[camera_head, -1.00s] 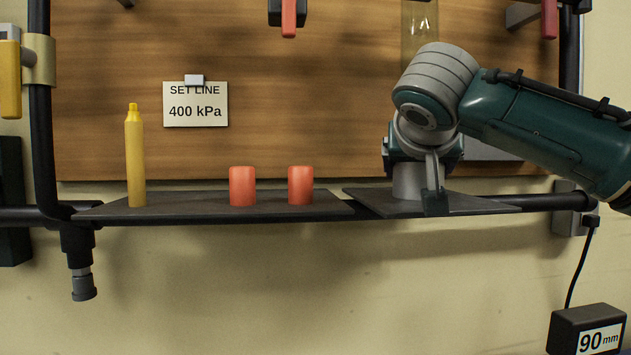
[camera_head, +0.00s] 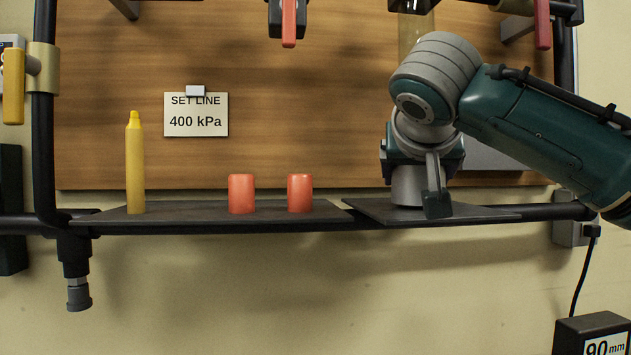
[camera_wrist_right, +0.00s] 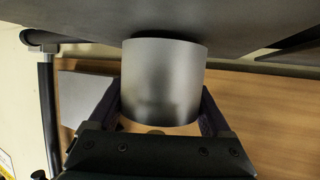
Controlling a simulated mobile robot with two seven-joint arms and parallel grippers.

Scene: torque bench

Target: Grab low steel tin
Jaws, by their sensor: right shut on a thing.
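The low steel tin (camera_head: 407,186) is a short grey metal cylinder at the right shelf plate, partly hidden behind my right gripper (camera_head: 420,190) in the head view. In the right wrist view the tin (camera_wrist_right: 163,82) sits between the two dark fingers of my right gripper (camera_wrist_right: 162,108), which are shut on its sides. The tin is upright in the head view, its base at or very close to the plate; I cannot tell whether a small gap exists. My left gripper is not in view.
Two red cylinders (camera_head: 242,194) (camera_head: 300,193) and a tall yellow marker-like bottle (camera_head: 135,165) stand on the left shelf plate (camera_head: 200,217). A "SET LINE 400 kPa" card (camera_head: 196,115) hangs on the wooden board. A box marked 90 mm (camera_head: 592,335) is at lower right.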

